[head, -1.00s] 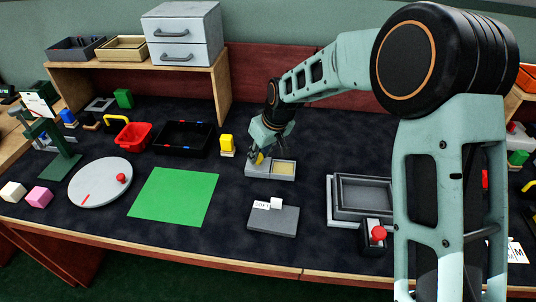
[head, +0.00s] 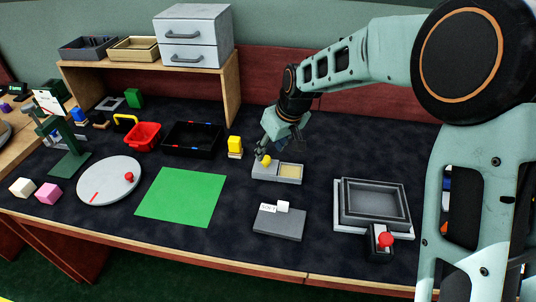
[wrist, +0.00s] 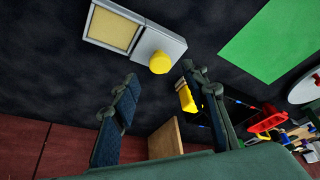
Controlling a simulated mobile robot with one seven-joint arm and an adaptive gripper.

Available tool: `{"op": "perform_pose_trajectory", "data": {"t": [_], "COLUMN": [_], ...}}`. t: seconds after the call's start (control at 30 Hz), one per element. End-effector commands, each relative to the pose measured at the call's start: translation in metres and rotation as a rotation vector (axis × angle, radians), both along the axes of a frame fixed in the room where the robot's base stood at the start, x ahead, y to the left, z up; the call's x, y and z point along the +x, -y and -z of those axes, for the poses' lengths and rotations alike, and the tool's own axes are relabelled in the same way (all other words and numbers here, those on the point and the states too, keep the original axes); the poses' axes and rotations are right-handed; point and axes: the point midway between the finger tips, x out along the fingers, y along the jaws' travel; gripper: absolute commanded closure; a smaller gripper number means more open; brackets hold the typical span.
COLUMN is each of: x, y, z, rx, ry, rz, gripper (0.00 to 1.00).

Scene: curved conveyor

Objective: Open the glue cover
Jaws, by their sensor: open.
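The glue box (head: 277,179) is a low grey block on the dark table. Its right part shows a beige pad (head: 291,171) in a pale frame. Its left part is a plain grey lid with a round yellow knob (head: 266,160). In the wrist view the knob (wrist: 160,63), lid (wrist: 165,41) and pad (wrist: 112,30) all show clearly. My gripper (head: 262,151) is above the lid end of the box. In the wrist view my gripper (wrist: 160,76) is open and empty, its fingers apart, with the knob between and just beyond the fingertips. Contact cannot be told.
A yellow block (head: 235,145) stands close left of the box, and shows near one finger in the wrist view. A grey block (head: 279,223) with a label lies in front. Grey trays (head: 374,204) are at right, a green mat (head: 181,197) at left.

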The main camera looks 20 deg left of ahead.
Motion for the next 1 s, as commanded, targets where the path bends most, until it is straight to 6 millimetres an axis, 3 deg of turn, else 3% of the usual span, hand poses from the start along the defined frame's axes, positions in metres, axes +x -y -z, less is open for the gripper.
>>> {"op": "perform_pose_trajectory", "data": {"t": [0.2, 0.4, 1.0], "x": [-0.009, -0.014, -0.013], "y": [0.015, 0.023, 0.028], "z": [-0.042, -0.063, -0.069], "rx": [0.001, 0.000, -0.008], "ry": [0.003, 0.001, 0.006], "rz": [0.000, 0.000, -0.001], "gripper": [0.59, 0.59, 0.59]}}
